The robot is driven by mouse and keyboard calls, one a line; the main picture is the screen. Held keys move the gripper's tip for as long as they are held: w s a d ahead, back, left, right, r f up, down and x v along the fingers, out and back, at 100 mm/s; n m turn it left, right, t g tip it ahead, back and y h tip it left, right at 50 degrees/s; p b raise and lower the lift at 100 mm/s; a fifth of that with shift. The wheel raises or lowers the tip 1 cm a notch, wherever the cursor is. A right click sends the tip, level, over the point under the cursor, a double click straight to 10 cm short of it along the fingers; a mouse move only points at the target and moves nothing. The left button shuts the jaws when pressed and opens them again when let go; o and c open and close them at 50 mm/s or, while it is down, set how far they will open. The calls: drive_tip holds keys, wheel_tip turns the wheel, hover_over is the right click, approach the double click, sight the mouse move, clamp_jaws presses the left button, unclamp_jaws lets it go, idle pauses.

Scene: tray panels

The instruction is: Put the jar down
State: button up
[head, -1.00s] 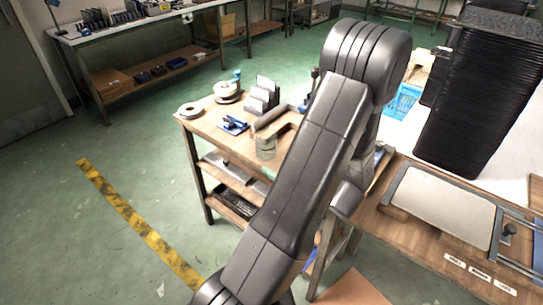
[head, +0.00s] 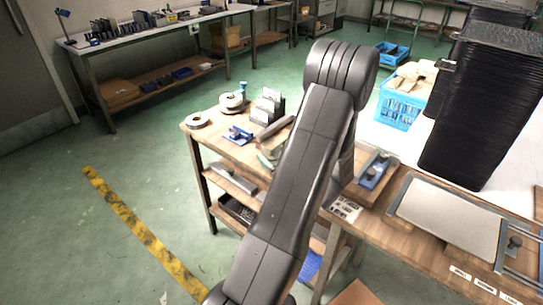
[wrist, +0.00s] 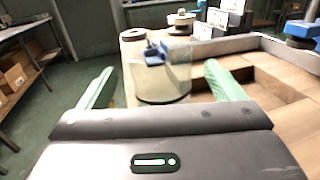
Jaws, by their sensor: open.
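The jar (wrist: 163,85) is clear glass, upright, with a dark base edge. In the wrist view it stands at the front part of the wooden table top, ahead of my gripper. My gripper (wrist: 158,70) is open, with one green finger to the left of the jar and one to the right, and gaps show on both sides. In the head view my arm covers most of this spot, and the jar cannot be made out clearly there.
A tall black crate stack (head: 480,110) and a blue basket (head: 398,105) stand further right.

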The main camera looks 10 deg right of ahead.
sight(266, 143)
drive_tip(key=x, duration=0.3)
drive_tip(key=shift+w, duration=0.15)
drive_tip(key=shift+c, duration=0.2)
drive_tip(key=c, duration=1.3)
